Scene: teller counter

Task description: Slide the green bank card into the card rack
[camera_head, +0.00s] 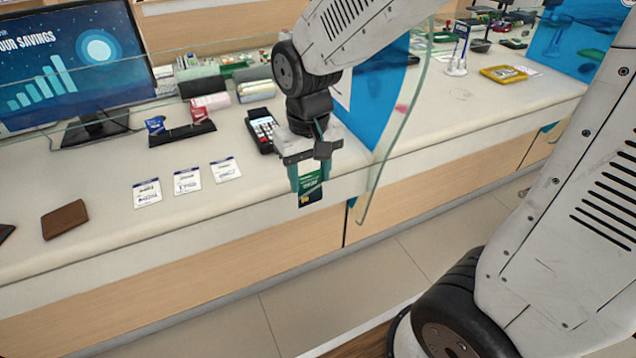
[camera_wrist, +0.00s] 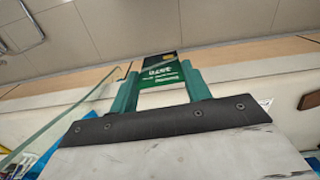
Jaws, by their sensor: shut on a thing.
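The green bank card (camera_head: 310,191) is held upright between the fingers of my gripper (camera_head: 308,178), in front of the counter's front edge. It also shows between the green fingers in the wrist view (camera_wrist: 162,69). My gripper is shut on the card, and its fingers cover part of it. A low black rack (camera_head: 181,136) stands on the counter, left of and behind my gripper. It bears a blue card (camera_head: 155,125) at its left end and a red card (camera_head: 199,114) at its right, with a gap between them. The rack cannot be made out in the wrist view.
A card terminal (camera_head: 263,128) lies between the rack and my gripper. A glass screen (camera_head: 391,142) stands close on the right. Three small labelled papers (camera_head: 187,181) and a brown wallet (camera_head: 65,220) lie on the counter front. A monitor (camera_head: 70,62) stands behind, left.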

